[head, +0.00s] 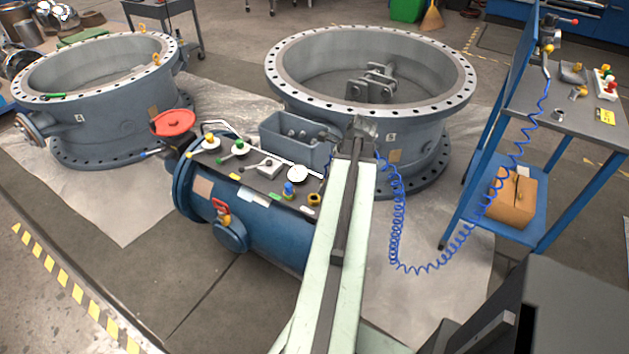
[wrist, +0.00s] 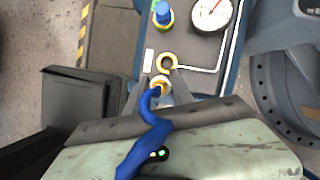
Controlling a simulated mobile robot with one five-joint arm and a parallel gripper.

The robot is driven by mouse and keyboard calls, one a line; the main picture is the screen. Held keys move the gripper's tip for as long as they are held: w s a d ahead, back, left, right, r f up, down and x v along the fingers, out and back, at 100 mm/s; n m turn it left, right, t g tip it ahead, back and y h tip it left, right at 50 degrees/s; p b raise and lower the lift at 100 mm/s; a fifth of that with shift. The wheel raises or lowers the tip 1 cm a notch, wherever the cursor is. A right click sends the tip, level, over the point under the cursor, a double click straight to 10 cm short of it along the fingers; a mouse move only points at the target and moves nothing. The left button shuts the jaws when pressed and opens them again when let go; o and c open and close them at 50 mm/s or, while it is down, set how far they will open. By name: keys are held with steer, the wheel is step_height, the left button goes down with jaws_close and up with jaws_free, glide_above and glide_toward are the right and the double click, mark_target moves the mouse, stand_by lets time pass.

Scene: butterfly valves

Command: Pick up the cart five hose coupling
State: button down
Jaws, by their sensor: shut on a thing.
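The hose coupling (wrist: 160,84) is a small pale and brass-coloured fitting with a thick blue hose (wrist: 150,125) running from it toward the bottom of the wrist view. My gripper (wrist: 158,92) is shut on the coupling, with a dark finger on each side. In the head view my arm hides the coupling and fingertips; the coiled blue hose (head: 398,235) shows right of my arm.
The cart's blue tank (head: 265,240) carries a blue-capped fitting (head: 289,189), a gauge (head: 298,174) and a grey bin (head: 292,141). Large grey valve bodies stand behind (head: 420,150) and left (head: 95,140). A blue-framed bench (head: 575,115) stands right, with the hose attached.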

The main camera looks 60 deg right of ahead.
steer(key=s+r, duration=0.1)
steer(key=s, duration=1.1)
steer(key=shift+p, duration=0.45)
